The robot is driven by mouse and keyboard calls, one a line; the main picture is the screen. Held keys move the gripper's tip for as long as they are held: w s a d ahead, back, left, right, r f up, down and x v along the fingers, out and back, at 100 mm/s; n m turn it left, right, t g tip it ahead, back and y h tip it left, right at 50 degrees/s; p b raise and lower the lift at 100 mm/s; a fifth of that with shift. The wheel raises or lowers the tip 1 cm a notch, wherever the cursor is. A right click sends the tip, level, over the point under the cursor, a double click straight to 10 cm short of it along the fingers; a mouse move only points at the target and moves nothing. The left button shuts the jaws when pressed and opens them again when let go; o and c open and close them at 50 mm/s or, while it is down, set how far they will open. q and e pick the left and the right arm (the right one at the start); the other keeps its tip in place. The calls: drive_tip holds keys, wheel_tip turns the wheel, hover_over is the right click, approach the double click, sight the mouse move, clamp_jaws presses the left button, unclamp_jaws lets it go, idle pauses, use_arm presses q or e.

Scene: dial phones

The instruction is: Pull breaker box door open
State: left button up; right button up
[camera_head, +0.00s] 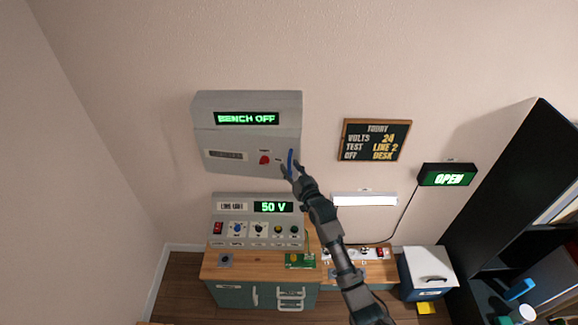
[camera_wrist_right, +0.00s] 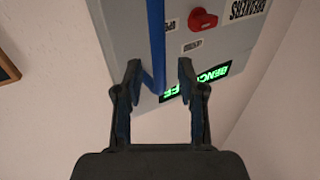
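The grey breaker box (camera_head: 247,135) is on the wall, with a green BENCH OFF display (camera_head: 247,118) and a red knob (camera_head: 264,160) on its front. Its door looks shut. A blue bar handle (camera_head: 290,160) stands at the right edge of the front. My right gripper (camera_head: 289,171) is at this handle. In the right wrist view, the right gripper (camera_wrist_right: 159,67) is open, with its fingers on either side of the blue handle (camera_wrist_right: 156,40) and gaps visible beside it. My left gripper is out of view.
Below the box is a bench unit with a 50 V display (camera_head: 273,207) on a wooden workbench (camera_head: 250,270). To the right are a chalkboard sign (camera_head: 376,140), a white lamp (camera_head: 364,199), an OPEN sign (camera_head: 448,175) and a black shelf (camera_head: 510,180). The wall left of the box is bare.

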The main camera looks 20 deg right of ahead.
drive_tip(key=shift+w+a, duration=0.2)
drive_tip(key=shift+w, duration=0.65)
drive_tip(key=shift+d, duration=0.2)
drive_tip(key=shift+c, duration=0.6)
clamp_jaws()
